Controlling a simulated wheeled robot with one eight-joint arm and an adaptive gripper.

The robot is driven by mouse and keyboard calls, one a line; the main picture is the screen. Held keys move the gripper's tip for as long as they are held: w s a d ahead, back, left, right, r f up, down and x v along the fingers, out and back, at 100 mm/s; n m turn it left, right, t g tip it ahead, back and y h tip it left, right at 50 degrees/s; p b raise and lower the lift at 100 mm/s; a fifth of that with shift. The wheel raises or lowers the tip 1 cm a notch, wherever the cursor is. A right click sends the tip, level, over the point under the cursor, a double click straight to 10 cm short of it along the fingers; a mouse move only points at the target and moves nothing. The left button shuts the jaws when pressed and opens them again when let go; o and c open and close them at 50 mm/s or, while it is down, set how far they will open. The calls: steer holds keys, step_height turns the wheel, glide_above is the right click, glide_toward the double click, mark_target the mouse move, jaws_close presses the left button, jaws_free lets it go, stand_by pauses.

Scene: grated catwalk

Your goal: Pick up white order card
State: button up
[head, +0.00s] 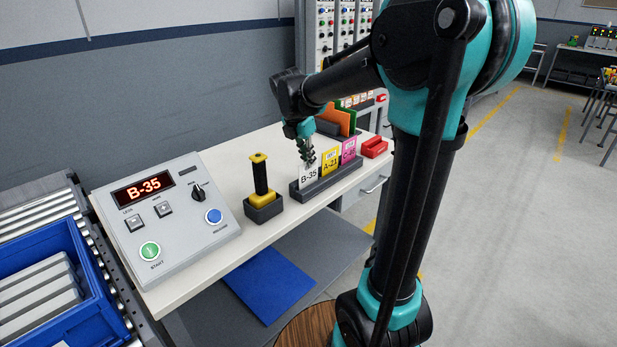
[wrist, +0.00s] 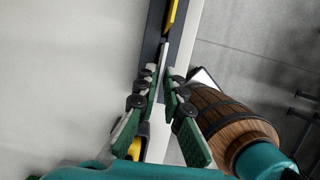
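The white order card (head: 309,179), marked B-35, stands upright in the left slot of a dark card holder (head: 325,186) on the bench. My gripper (head: 307,160) points down at the card's top edge, its fingertips overlapping it in the head view. In the wrist view my gripper (wrist: 162,76) has its green-padded fingers converging, with a narrow gap at the tips. A thin pale edge, seemingly the card, shows by the tips. I cannot tell whether the fingers press on it. The card's upper part is partly hidden by the fingers.
A yellow A-27 card (head: 331,161) and a pink card (head: 349,150) stand beside it in the holder. A yellow-and-black handle (head: 260,176) sits in a block to the left, near a control panel (head: 165,215) reading B-35. A red tray (head: 374,147) lies to the right.

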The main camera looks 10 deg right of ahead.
mark_target(311, 170)
steer(key=shift+x, duration=2.65)
steer(key=shift+a, duration=0.15)
jaws_close()
steer(key=shift+r, duration=0.15)
